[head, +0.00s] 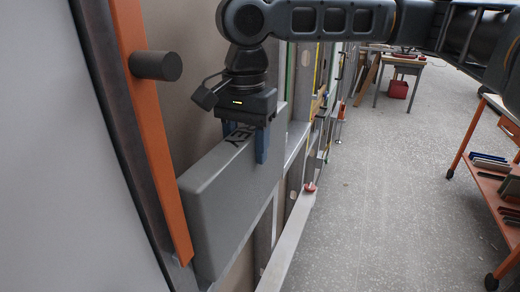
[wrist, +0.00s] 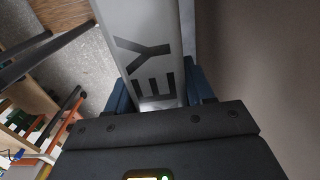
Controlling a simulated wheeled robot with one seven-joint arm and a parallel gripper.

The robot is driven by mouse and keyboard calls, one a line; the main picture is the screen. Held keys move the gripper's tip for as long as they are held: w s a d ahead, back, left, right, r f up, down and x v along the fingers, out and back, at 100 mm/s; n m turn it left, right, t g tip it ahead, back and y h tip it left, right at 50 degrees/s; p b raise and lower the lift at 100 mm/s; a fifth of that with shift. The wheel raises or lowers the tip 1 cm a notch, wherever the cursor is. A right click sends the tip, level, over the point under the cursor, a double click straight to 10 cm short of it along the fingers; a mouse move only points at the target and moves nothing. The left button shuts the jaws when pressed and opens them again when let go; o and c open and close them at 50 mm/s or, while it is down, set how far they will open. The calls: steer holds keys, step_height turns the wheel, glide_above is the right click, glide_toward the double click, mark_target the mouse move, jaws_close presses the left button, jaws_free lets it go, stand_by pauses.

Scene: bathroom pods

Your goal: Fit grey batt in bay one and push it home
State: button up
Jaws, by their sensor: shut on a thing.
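The grey batt (head: 228,195) is a long, thick slab standing on edge, with dark lettering on its top edge. My gripper (head: 248,143) is shut on it from above, with one blue finger in front of its broad face. In the wrist view the batt (wrist: 140,35) runs between the two blue fingers (wrist: 160,92), and the letters "EY" show. The batt is beside the wall frame, near an orange upright (head: 150,120). Which bay it faces, and whether it is inside the frame, I cannot tell. Its far end is partly hidden by my gripper.
A dark round knob (head: 156,66) sticks out beside the orange upright. A pale rail (head: 288,245) runs low along the frame, with a red knob (head: 310,187) on it. An orange cart (head: 490,185) stands at the right. The speckled floor (head: 385,180) between is clear.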

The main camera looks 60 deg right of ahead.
mark_target(240, 129)
steer(key=shift+w+f+b, duration=0.35)
steer(key=shift+f+b, duration=0.1)
steer(key=shift+f, duration=0.25)
steer(key=shift+w+f+b, duration=0.35)
steer(key=shift+f+b, duration=0.05)
steer(key=shift+f, duration=0.25)
steer(key=o, duration=1.2)
steer(key=shift+o, duration=0.2)
steer(key=shift+r, duration=0.1)
step_height(240, 129, up, 8)
steer(key=shift+f, duration=0.15)
